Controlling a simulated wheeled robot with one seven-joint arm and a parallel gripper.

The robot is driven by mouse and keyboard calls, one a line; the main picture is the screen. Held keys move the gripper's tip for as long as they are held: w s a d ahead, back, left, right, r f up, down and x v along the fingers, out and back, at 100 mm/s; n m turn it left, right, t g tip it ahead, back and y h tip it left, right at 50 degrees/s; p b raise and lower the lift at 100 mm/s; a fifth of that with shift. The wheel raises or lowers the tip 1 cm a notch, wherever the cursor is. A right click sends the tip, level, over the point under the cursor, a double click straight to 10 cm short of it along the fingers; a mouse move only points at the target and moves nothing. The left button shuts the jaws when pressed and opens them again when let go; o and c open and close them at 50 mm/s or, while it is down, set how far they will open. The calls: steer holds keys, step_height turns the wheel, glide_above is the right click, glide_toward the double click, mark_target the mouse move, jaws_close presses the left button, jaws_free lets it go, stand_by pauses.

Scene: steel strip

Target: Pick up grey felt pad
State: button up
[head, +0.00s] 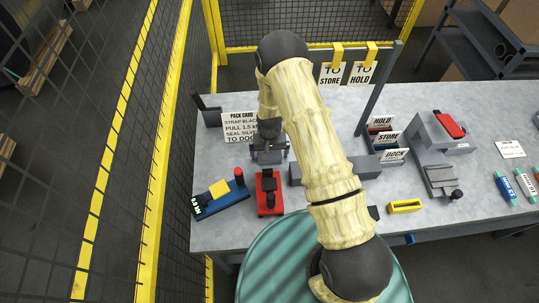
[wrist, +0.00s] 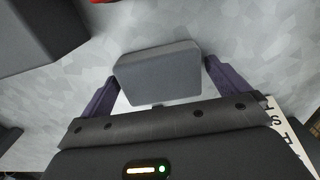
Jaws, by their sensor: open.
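The grey felt pad, a flat grey block with rounded edges (wrist: 157,75), lies on the steel table in the wrist view. My gripper (wrist: 160,68) is open, with one dark finger to each side of the pad's near part. I cannot tell how far the fingertips are above the table. In the head view my gripper (head: 269,154) is low over the table beside the pack card, and the pad is hard to make out there.
A dark grey block (wrist: 40,32) stands at the upper left in the wrist view. The pack card (head: 240,126) stands close behind my gripper. Labelled bins (head: 388,138) stand to the right.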

steer(key=c, duration=0.9)
steer(key=shift+a+r, duration=0.1)
steer(key=shift+r+b, duration=0.35)
steer(key=shift+r, duration=0.15)
step_height(320, 180, up, 9)
steer(key=b, duration=0.3)
steer(key=shift+f, duration=0.1)
